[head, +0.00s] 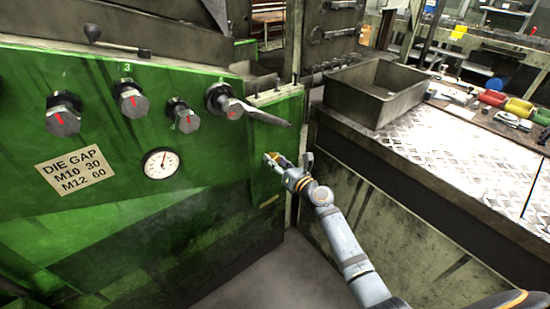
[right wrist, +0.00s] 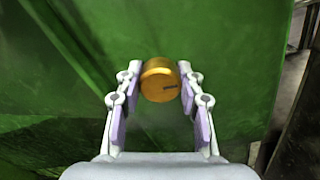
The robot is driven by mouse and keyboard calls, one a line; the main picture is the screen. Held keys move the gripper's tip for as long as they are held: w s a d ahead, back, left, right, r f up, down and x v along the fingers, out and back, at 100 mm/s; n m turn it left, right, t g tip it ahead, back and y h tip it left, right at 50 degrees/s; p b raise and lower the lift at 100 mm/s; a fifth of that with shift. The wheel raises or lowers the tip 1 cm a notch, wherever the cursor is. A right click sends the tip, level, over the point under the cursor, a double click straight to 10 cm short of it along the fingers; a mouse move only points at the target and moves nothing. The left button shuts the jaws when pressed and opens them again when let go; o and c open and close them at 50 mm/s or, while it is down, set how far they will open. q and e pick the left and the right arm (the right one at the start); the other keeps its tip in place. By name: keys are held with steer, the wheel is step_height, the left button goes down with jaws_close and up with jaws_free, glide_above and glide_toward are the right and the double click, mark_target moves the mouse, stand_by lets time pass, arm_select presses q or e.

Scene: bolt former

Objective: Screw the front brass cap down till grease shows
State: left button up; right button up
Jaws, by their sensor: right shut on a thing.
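The brass cap (right wrist: 159,80) is a round, gold-coloured knob on the green machine front, with a short dark mark on the right of its face. My right gripper (right wrist: 160,78) is shut on it, one finger on each side. In the head view, my right gripper (head: 287,166) reaches the right end of the machine's green front, below the long lever handle; the fingers largely hide the cap there. No grease shows around the cap, though its base is hidden. My left gripper is not in view.
The green machine (head: 215,195) carries several dark knobs, a dial gauge (head: 161,163) and a lever handle (head: 255,114) above my right gripper. A metal bin (head: 375,92) stands on the bench (head: 440,150) at the right. A floor gap lies between machine and bench.

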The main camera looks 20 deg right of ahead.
steer(key=m+p, duration=0.2)
steer(key=m, duration=0.1)
steer(key=shift+r+m, duration=0.1)
steer(key=shift+m, duration=0.2)
steer(key=m+p, duration=0.2)
steer(key=m, duration=0.1)
steer(key=shift+m, duration=0.3)
steer(key=m+p, duration=0.2)
steer(key=m, duration=0.1)
steer(key=shift+m+p, duration=0.75)
steer(key=shift+m, duration=0.65)
steer(key=shift+f, duration=0.2)
steer(key=o, duration=1.2)
